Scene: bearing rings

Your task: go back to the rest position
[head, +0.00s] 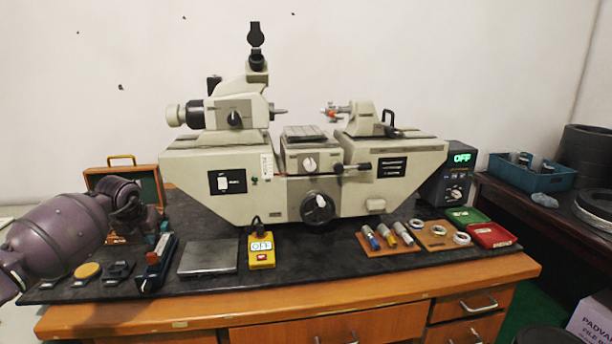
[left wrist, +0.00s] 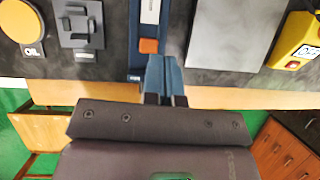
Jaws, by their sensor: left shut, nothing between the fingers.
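My left arm comes in from the left in the head view, and its gripper (head: 164,227) hangs over the left part of the bench. In the left wrist view the gripper's two blue-grey fingers (left wrist: 164,82) are closed together with nothing between them. Their tips are close to the near end of a blue holder (left wrist: 148,45) with an orange block, which also shows in the head view (head: 155,268). I cannot tell whether they touch it. My right gripper is not in view.
A large measuring machine (head: 300,160) stands mid-bench. A steel plate (head: 209,256) and yellow switch box (head: 261,251) lie right of the holder. Wooden boards with gauges and rings (head: 437,230), a green tray (head: 466,216) and a red tray (head: 491,236) are at right.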

